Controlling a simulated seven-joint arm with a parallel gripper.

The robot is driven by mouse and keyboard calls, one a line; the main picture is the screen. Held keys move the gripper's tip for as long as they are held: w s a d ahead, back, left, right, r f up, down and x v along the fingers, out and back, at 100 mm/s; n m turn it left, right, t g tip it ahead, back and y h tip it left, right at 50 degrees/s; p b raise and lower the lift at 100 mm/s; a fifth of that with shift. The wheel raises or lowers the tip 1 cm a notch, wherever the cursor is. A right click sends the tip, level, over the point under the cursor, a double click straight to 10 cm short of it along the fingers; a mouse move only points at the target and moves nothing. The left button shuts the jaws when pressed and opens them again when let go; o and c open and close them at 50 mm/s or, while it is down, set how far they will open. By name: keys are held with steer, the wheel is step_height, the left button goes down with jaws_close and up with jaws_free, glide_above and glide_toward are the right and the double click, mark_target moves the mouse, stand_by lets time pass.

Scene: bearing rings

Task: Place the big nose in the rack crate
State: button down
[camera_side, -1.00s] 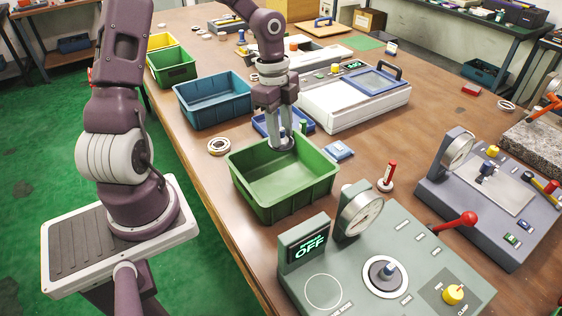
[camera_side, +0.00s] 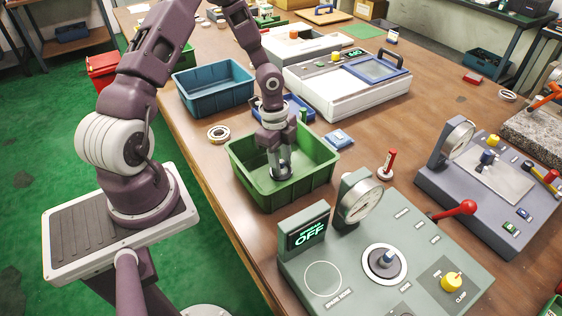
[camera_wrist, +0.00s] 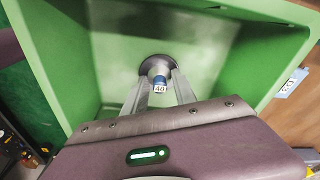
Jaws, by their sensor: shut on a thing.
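My gripper (camera_side: 279,165) is down inside the green crate (camera_side: 303,191), with its fingers shut on the nose. The nose (camera_wrist: 155,62) has a dark round base and a blue top with a label reading 40, and it is upright between the fingertips in the wrist view. In the side view the nose (camera_side: 281,176) is small and partly covered by the fingers. It is inside the crate walls, close to the floor; I cannot tell whether it touches. The green crate (camera_wrist: 55,45) surrounds it in the wrist view and holds no other visible thing. I see no label naming the crate.
A blue crate (camera_side: 213,91) stands behind the green one, and a bearing ring (camera_side: 218,134) lies between them. A green-grey press with a dial (camera_side: 362,199) stands close at the front right. A red-handled pin (camera_side: 388,166) and a blue block (camera_side: 338,138) stand to the right.

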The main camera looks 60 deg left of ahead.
steer(key=c, duration=1)
jaws_free()
steer(key=s+d+r+n+y, duration=0.2)
steer(key=s+r+n, duration=0.1)
steer(key=r, duration=0.9)
steer(key=s+d+r+n+y, duration=0.1)
steer(key=s+r+n+y, duration=0.2)
steer(key=r, duration=0.9)
steer(key=s+d+r+n+t+h, duration=0.1)
steer(key=s+d+r+n, duration=0.1)
steer(key=s, duration=0.2)
steer(key=s+d+r+n+t+h, duration=0.1)
steer(key=s+d+r+n+t, duration=0.1)
steer(key=s+d+n, duration=0.1)
steer(key=s+d+r+n+t+h, duration=0.1)
steer(key=s+d+r+n+t, duration=0.1)
steer(key=s, duration=0.3)
steer(key=shift+s+d+r+n+h, duration=0.2)
steer(key=shift+d+r+n+h, duration=0.15)
steer(key=shift+d+r, duration=0.25)
